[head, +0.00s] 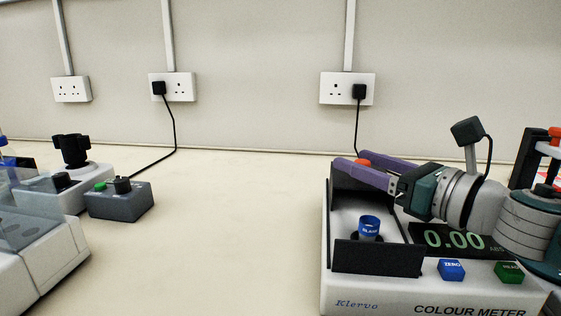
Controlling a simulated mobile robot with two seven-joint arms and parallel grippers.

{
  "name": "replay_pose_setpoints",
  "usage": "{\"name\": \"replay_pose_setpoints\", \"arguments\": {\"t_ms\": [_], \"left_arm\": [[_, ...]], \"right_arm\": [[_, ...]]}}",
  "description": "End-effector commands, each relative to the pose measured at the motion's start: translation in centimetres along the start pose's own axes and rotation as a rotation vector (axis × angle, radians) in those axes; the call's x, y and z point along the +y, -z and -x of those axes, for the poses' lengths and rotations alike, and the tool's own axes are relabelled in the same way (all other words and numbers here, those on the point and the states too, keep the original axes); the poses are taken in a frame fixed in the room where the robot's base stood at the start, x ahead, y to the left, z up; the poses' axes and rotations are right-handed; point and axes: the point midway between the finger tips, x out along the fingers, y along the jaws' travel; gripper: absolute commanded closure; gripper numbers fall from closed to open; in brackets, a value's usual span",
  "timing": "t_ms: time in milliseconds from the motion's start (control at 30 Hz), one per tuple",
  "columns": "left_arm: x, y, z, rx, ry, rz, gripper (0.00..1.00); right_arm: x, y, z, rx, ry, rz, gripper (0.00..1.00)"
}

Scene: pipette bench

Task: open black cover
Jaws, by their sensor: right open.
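The colour meter (345,287) stands at the lower right, with a black-walled well. A black panel, which looks like the black cover (345,190), stands raised at the back of the well. The well is uncovered from above, and a blue-capped vial (369,226) shows inside it. My right gripper (349,157) reaches in from the right, its purple fingers open and spread around the panel's top edge. I cannot tell whether they touch it. A small red part shows between the fingers. My left gripper is not in view.
The meter's front has a display (455,238), a blue ZERO button (451,270) and a green button (509,272). A grey control box (121,201) and white devices stand at the left. The middle of the bench (235,220) is clear.

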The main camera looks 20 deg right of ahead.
Motion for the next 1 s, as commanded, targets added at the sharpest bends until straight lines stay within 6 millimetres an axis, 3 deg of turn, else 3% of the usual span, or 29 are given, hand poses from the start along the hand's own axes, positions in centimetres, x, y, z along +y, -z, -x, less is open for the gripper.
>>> {"name": "replay_pose_setpoints", "arguments": {"t_ms": [600,1000], "left_arm": [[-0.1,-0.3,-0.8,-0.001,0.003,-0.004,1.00],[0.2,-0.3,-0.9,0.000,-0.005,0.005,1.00]], "right_arm": [[0.0,0.1,8.9,0.001,0.001,-0.001,0.38],[0.0,0.0,9.7,0.000,0.000,0.000,0.38]]}}
